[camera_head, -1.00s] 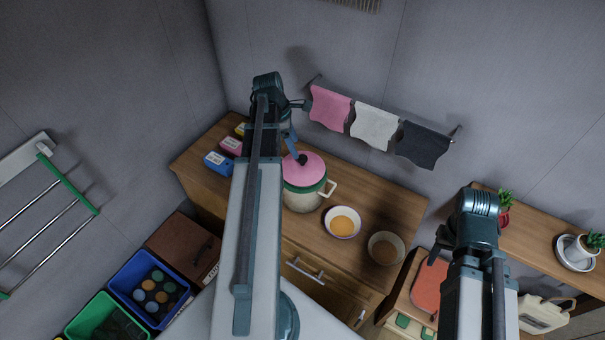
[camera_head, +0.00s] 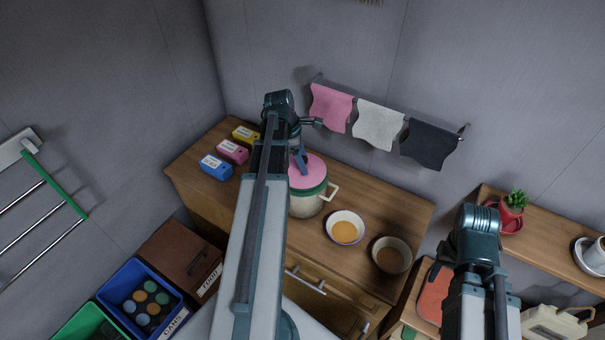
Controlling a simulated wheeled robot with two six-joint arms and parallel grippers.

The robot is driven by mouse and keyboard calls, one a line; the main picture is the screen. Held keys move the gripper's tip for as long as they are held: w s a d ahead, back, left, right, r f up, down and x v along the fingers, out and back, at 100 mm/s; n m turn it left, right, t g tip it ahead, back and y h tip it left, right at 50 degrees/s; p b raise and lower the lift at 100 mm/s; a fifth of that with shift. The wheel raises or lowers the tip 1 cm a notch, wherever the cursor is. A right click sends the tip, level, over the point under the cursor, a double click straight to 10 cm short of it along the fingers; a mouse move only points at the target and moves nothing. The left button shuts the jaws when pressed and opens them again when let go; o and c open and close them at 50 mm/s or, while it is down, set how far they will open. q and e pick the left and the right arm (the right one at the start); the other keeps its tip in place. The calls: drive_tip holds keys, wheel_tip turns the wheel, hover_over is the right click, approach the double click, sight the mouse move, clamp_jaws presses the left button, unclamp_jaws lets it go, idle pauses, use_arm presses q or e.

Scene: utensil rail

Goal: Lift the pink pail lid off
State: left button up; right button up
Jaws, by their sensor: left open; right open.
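The pail (camera_head: 305,205), cream with a green band and a side handle, stands on the wooden cabinet top. Its pink lid (camera_head: 314,171) sits on top. My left gripper (camera_head: 301,160) is open, with its blue-grey fingers pointing down at the middle of the lid. The fingers and arm hide the lid's knob and left side, so I cannot tell whether they touch the knob. My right gripper is at the lower right, its fingers hidden behind its own wrist and arm.
Two bowls (camera_head: 345,229) (camera_head: 391,256) stand right of the pail. Blue (camera_head: 216,167), pink (camera_head: 233,151) and yellow (camera_head: 246,136) boxes stand to its left. A rail with pink (camera_head: 331,107), white (camera_head: 378,125) and dark (camera_head: 428,144) cloths hangs on the wall behind.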

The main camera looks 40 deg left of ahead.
use_arm(q)
drive_tip(key=shift+r, duration=0.1)
drive_tip(key=shift+c, duration=0.2)
use_arm(e)
drive_tip(key=shift+r, duration=0.1)
use_arm(q)
clamp_jaws()
